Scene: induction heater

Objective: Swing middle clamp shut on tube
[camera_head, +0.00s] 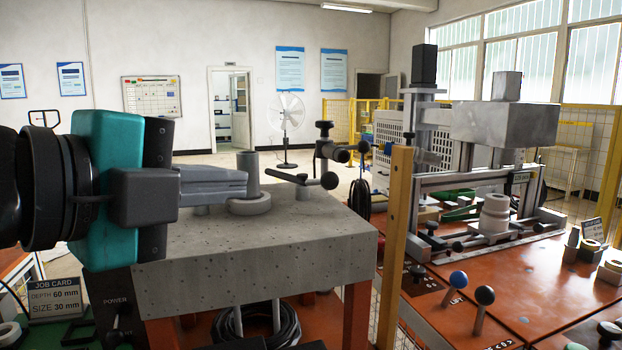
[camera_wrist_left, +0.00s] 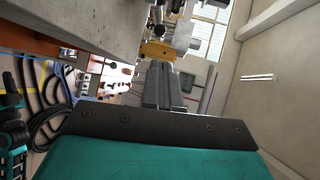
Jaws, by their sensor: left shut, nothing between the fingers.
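My left gripper (camera_head: 244,184) comes in from the left above the grey perforated bench (camera_head: 260,255). Its grey fingers are shut together with nothing between them. They also show closed in the left wrist view (camera_wrist_left: 160,85). The fingertips are beside a short grey upright post on a round base (camera_head: 250,205); whether they touch is unclear. A dark clamp-like fixture with ball-ended levers (camera_head: 325,152) stands at the bench's right end, apart from the fingers. I cannot tell which part is the middle clamp, and no tube is clearly visible. My right gripper is not in view.
A yellow post (camera_head: 396,245) rises right of the bench. A job card (camera_head: 55,298) and cables are lower left. Air above the bench is mostly clear.

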